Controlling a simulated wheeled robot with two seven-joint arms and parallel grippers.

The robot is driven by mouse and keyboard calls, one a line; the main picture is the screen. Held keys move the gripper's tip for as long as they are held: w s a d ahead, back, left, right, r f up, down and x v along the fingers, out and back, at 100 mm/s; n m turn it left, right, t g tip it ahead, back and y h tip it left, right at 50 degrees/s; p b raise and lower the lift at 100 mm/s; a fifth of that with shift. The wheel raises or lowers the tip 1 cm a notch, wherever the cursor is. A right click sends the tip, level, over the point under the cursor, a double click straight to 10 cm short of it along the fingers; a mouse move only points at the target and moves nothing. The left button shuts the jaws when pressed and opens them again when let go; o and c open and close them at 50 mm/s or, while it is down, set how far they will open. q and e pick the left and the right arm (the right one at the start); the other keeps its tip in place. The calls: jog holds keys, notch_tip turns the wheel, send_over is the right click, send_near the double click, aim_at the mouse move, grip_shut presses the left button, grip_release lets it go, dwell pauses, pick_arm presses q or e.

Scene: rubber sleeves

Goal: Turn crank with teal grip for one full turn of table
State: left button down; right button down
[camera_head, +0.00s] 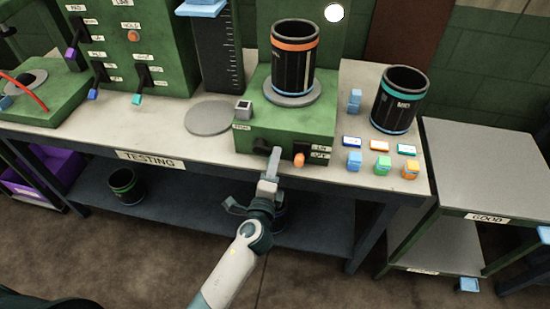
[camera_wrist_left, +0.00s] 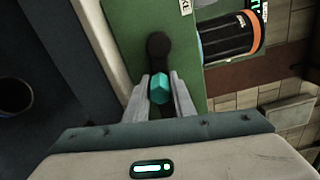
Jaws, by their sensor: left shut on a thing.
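The crank's teal grip (camera_wrist_left: 159,88) sits between the fingers of my left gripper (camera_wrist_left: 160,92) in the left wrist view. The gripper is shut on it. The dark crank arm (camera_wrist_left: 157,45) runs from the grip to a pivot on the front of the green machine (camera_head: 285,128). In the head view my left gripper (camera_head: 272,165) reaches up to the machine's front and hides the teal grip. A round grey table (camera_head: 293,95) on top of the machine carries a black sleeve (camera_head: 294,62) with an orange band. My right gripper is not in view.
An orange-gripped crank (camera_head: 299,160) is just right of my left gripper. A black sleeve with a teal band (camera_head: 400,98), small coloured blocks and cards stand at the bench's right. A flat grey disc (camera_head: 209,117) lies left of the machine. A shelf labelled GOOD (camera_head: 487,165) stands right.

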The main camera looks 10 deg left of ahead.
pick_arm(q)
jog(key=shift+s+a+f+m, duration=0.1)
jog(key=shift+a+f+m, duration=0.1)
jog(key=shift+f+m, duration=0.5)
jog(key=shift+a+f+m, duration=0.15)
jog(key=shift+f+m, duration=0.15)
jog(key=shift+m, duration=0.8)
jog(key=c, duration=1.6)
grip_release()
jog(key=shift+o, duration=0.3)
jog(key=shift+a+r, duration=0.1)
